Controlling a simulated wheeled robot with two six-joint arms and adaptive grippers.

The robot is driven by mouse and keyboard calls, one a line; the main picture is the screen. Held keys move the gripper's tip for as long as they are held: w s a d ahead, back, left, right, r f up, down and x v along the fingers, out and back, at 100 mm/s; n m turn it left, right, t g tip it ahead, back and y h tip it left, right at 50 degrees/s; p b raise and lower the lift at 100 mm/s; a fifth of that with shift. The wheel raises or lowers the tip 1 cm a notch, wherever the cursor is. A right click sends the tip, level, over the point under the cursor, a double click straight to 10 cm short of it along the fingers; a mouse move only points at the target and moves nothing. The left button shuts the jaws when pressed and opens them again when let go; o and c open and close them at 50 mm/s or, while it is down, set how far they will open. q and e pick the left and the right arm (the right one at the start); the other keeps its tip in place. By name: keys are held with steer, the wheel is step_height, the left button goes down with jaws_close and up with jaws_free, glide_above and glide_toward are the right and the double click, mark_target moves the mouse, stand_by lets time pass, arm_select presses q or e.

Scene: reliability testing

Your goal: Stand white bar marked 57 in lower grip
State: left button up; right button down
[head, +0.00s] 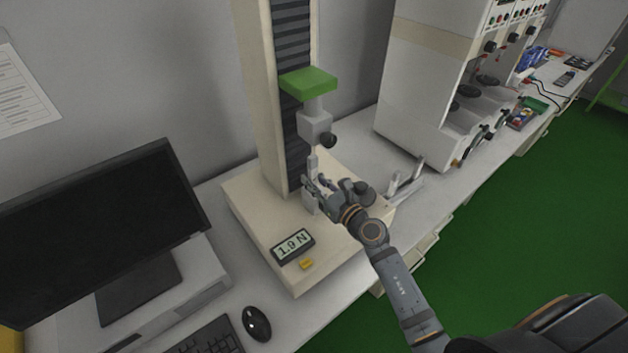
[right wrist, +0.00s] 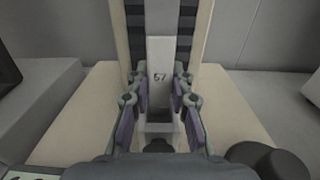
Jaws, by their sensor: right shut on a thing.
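The white bar marked 57 (right wrist: 159,60) stands upright between the fingers of my right gripper (right wrist: 160,97) in the right wrist view. Its number faces the camera. In the head view only the top of the bar (head: 312,163) shows above my right gripper (head: 317,187), which is shut on it. The lower grip (head: 311,204) is largely hidden behind the fingers; its pale body (right wrist: 159,127) shows below the bar. I cannot tell how deep the bar sits in it. The upper grip (head: 314,124) hangs above the bar, with a gap between. My left gripper is not in view.
The tester's cream base (head: 250,205) carries a display (head: 293,246) and a yellow button (head: 306,264). A green crosshead (head: 308,82) is overhead. More pale bars (head: 407,183) stand to the right. A monitor (head: 95,225) and mouse (head: 257,323) are at left.

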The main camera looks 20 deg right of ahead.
steer(key=shift+f+b, duration=0.35)
steer(key=shift+f, duration=0.1)
steer(key=c, duration=1.1)
jaws_free()
steer(key=v, duration=0.7)
steer(key=shift+s+d, duration=0.1)
steer(key=shift+s, duration=0.1)
